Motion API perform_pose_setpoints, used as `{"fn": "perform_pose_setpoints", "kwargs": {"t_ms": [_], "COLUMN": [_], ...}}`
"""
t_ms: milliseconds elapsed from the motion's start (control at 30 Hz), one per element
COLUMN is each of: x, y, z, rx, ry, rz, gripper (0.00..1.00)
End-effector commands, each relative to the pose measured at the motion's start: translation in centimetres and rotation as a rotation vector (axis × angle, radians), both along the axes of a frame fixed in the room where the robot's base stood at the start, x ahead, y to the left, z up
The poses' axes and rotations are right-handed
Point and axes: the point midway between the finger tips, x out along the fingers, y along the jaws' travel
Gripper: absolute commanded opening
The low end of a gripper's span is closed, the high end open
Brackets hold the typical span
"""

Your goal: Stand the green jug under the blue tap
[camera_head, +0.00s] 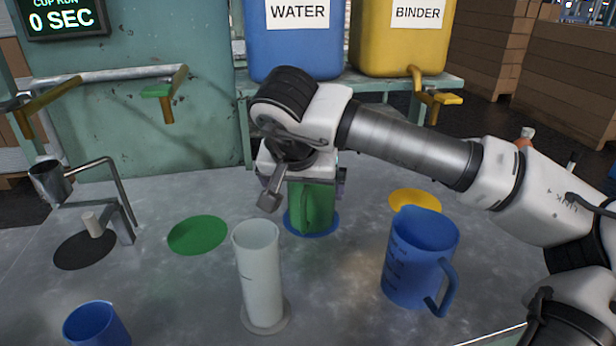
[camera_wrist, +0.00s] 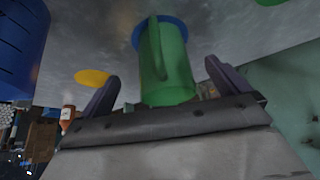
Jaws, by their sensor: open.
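The green jug (camera_head: 312,208) stands upright on the blue disc (camera_head: 291,226) on the bench, below the blue WATER tank. In the wrist view the jug (camera_wrist: 172,65) also shows on the blue disc (camera_wrist: 140,37), its handle towards the camera. My gripper (camera_head: 304,180) is over the jug's upper part, one finger on each side. In the wrist view my gripper (camera_wrist: 164,82) is open, with gaps visible between fingers and jug. The blue tap is hidden behind my arm in the head view.
A clear cylinder (camera_head: 261,280) and a blue jug (camera_head: 415,260) stand in front, with a blue cup (camera_head: 95,325) at lower left. A green disc (camera_head: 198,235) lies bare under the green tap (camera_head: 158,92). The yellow tap (camera_head: 437,98) is at right, above a yellow disc (camera_head: 415,199).

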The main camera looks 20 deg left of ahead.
Motion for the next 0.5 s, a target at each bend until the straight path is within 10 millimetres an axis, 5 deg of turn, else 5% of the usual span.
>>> {"fn": "perform_pose_setpoints", "kwargs": {"t_ms": [200, 500], "x": [-4.5, -7.1], "y": [-1.0, -1.5], "z": [-0.1, 0.0], "rx": [-0.002, 0.000], "ry": [-0.003, 0.000], "rz": [0.001, -0.001], "gripper": [1.00, 1.00]}}
